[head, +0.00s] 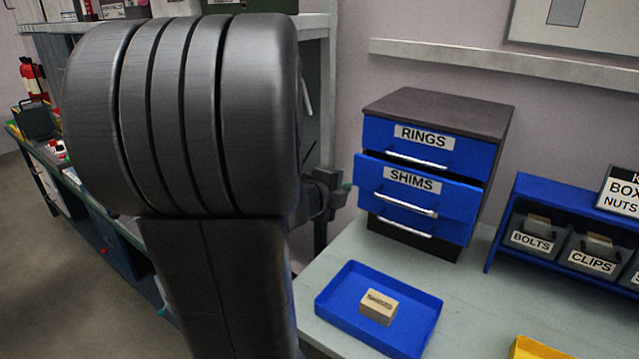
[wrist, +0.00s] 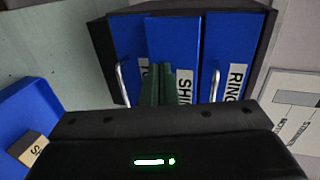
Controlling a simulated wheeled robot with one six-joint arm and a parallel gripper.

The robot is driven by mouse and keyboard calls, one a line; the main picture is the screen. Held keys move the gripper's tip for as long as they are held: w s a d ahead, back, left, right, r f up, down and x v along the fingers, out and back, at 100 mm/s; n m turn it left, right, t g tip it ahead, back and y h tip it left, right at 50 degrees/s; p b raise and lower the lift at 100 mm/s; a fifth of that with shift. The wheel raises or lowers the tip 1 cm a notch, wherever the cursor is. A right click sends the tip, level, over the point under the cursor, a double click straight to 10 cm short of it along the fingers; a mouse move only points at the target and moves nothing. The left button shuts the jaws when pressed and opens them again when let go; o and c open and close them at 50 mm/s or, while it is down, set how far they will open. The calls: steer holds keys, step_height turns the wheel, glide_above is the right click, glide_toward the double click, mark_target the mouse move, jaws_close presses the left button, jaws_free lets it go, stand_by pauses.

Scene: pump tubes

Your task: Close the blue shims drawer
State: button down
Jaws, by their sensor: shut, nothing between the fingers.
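The blue shims drawer (head: 450,200) is the middle drawer of a dark-topped cabinet (head: 440,108). It is pulled partly out, past the drawer above it, and has a silver bar handle. In the wrist view the cabinet lies sideways, with the shims drawer (wrist: 172,38) in the middle. My gripper (wrist: 170,82) shows there as green fingers, closed together and empty, in front of the shims drawer face beside its label. I cannot tell whether they touch it. In the head view my arm hides most of the gripper; a green tip shows just left of the drawer.
A blue tray (head: 335,312) with a small tan box (head: 378,306) lies on the bench in front of the cabinet. A blue rack (head: 510,205) with labelled bins stands to the right. A shelf stands behind my arm.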

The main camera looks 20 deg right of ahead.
mark_target(367, 171)
steer(key=x, duration=0.4)
steer(key=r+x, duration=0.1)
steer(key=x, duration=0.2)
steer(key=shift+w+d, duration=0.5)
steer(key=shift+d, duration=0.05)
steer(key=w+d+p, duration=0.1)
steer(key=w+d, duration=0.1)
steer(key=d, duration=0.1)
steer(key=shift+w+d, duration=0.15)
steer(key=shift+w, duration=0.25)
steer(key=shift+r, duration=0.15)
